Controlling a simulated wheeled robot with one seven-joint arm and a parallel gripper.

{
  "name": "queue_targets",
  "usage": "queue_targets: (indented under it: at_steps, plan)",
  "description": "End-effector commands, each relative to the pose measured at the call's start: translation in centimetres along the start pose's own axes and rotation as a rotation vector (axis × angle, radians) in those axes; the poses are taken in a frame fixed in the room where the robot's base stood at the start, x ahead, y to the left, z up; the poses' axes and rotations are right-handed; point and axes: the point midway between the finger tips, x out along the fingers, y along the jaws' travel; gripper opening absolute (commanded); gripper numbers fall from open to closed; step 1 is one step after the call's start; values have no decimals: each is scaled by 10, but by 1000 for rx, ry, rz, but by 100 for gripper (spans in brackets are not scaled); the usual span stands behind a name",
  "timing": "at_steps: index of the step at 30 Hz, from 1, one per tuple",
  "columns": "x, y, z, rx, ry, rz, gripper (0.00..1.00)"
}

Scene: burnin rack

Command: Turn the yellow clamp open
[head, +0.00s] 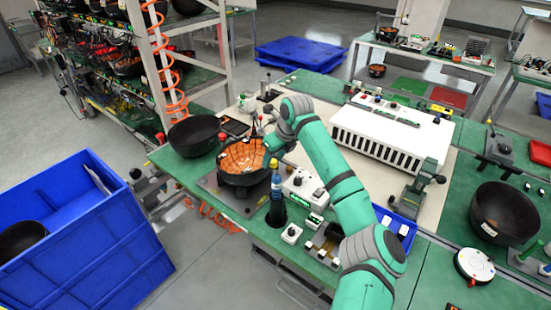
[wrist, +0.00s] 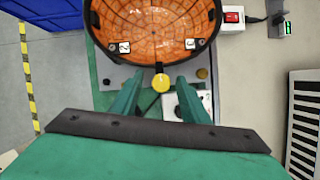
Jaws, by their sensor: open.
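The yellow clamp (wrist: 161,83) shows in the wrist view as a small round yellow head, just below the near rim of a black bowl with an orange lining (wrist: 152,22). My gripper (wrist: 159,79) is open, with one green finger on each side of the clamp and a visible gap to each. Whether the fingers are at the clamp's height I cannot tell. In the head view the orange-lined bowl (head: 242,156) sits on a dark plate on the green bench, and my gripper is at its right side, mostly hidden by my arm. The clamp is not clear there.
A black bowl (head: 194,135) stands left of the orange-lined one. A white control box (head: 303,186) and a large white vented unit (head: 390,134) are to the right. A blue bin (head: 92,240) stands at the left.

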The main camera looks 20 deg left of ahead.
Motion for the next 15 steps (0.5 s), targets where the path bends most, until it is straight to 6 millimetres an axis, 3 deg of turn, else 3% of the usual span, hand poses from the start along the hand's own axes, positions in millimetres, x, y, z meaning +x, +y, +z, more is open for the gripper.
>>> queue_targets:
  at_steps: [6, 12, 15]
  plan:
    - [-1, -4, -3, 6, 0, -3, 42]
    - [-2, -5, -4, 8, 0, -3, 0]
    - [-2, -5, -4, 8, 1, -3, 0]
